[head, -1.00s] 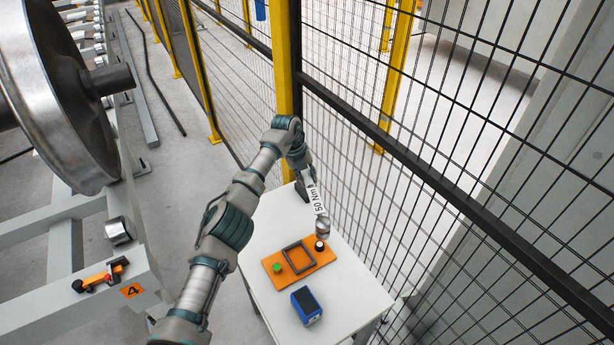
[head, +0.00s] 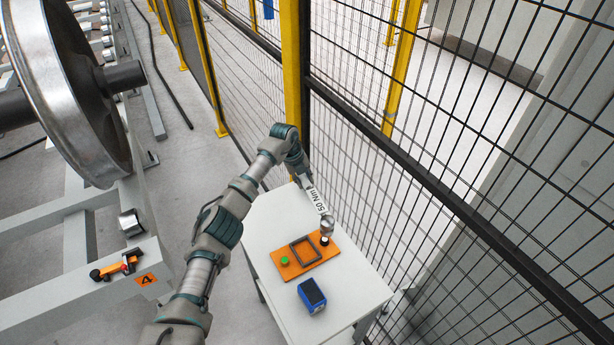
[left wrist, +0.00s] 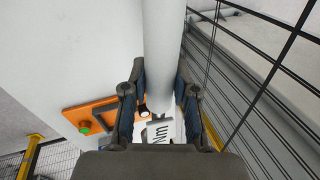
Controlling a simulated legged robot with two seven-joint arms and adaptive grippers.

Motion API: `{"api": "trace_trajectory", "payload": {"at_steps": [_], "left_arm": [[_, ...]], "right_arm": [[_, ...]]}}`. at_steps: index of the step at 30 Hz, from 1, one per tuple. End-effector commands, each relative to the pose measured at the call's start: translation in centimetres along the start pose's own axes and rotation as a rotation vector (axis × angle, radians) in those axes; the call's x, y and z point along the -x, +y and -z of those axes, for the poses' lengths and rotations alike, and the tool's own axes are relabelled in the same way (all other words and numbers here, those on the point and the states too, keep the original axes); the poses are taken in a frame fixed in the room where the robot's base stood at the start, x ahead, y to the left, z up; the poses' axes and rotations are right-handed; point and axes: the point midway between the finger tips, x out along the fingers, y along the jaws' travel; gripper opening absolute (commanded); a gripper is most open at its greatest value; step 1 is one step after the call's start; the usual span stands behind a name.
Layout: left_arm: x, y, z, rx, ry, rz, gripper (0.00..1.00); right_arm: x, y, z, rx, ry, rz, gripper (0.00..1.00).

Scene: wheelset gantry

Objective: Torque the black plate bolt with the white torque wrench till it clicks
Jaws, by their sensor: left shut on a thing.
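The white torque wrench (head: 317,199), marked 50 Nm, slants down over the table with its grey metal head (head: 327,227) low. My left gripper (head: 305,181) is shut around its shaft, which also shows between the fingers in the left wrist view (left wrist: 163,40). The black bolt (head: 325,241) is at the right end of the orange plate (head: 287,271), directly below the wrench head. I cannot tell whether head and bolt touch. A green bolt (head: 284,261) is at the plate's left end. My right gripper is not in view.
The plate, with a dark square frame (head: 293,250), lies on a white table (head: 262,222). A blue box (head: 311,296) stands in front of it. A mesh fence (head: 420,190) and yellow post (head: 292,70) stand close behind. A large wheel (head: 75,90) is at left.

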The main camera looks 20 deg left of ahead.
Motion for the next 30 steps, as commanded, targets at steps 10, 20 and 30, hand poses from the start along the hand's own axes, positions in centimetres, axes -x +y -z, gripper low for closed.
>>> {"api": "trace_trajectory", "payload": {"at_steps": [10, 20, 30], "left_arm": [[0.7, 1.7, 0.0, 0.095, -0.027, 0.003, 0.00], [1.6, 4.8, 0.6, 0.261, -0.074, 0.004, 0.00], [2.4, 9.4, 2.8, 0.530, -0.150, 0.009, 0.00]], "right_arm": [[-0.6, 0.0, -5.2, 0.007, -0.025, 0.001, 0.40], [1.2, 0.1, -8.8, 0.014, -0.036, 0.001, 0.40], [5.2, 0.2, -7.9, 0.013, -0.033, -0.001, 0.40]]}}
